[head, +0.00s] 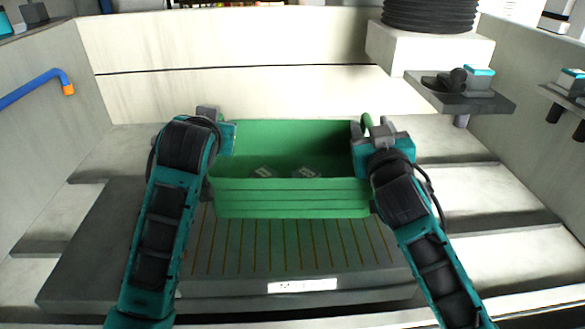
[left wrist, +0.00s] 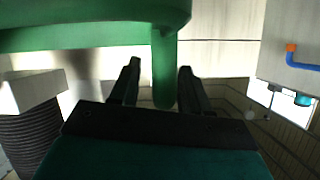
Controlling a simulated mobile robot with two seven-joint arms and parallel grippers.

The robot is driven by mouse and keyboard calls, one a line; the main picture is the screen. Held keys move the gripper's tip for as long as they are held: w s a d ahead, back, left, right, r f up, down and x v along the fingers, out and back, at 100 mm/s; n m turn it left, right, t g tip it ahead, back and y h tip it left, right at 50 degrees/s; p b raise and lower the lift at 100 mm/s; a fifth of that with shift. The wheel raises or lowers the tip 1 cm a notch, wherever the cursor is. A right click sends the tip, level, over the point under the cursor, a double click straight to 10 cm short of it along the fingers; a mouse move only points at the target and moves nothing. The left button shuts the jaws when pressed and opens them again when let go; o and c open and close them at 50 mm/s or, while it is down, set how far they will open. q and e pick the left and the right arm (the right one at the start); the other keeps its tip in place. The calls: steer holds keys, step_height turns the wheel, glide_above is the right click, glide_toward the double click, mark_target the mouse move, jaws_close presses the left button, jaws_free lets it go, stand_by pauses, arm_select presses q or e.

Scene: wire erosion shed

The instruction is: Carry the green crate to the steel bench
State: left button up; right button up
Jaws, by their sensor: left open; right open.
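The green crate (head: 290,198) is in the middle of the head view, upright, with a few small dark labelled items (head: 306,172) inside. My left gripper (head: 220,122) is at its left end and my right gripper (head: 378,125) at its right end. A green handle loop (head: 367,122) shows at the right gripper's fingers. In the left wrist view, a green handle bar (left wrist: 163,75) stands between the open fingers of the left gripper (left wrist: 158,78), and the crate's underside or wall (left wrist: 80,38) shows above. No surface is clearly recognisable as the steel bench.
A grey slab with orange-lined grooves (head: 290,250) lies below and in front of the crate. A pale wall (head: 240,85) stands behind. A small dark shelf (head: 462,95) with a device and a white block (head: 430,55) under black coils are at the right. A blue pipe (head: 35,85) is at left.

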arm_select(q)
steer(key=shift+c, duration=0.2)
arm_select(e)
steer(key=shift+c, duration=0.2)
arm_select(q)
jaws_close()
arm_select(e)
jaws_close()
arm_select(q)
steer(key=shift+a, duration=0.1)
stand_by(0.6)
steer(key=shift+r, duration=0.2)
arm_select(e)
steer(key=shift+d+r, duration=0.1)
steer(key=shift+r, duration=0.15)
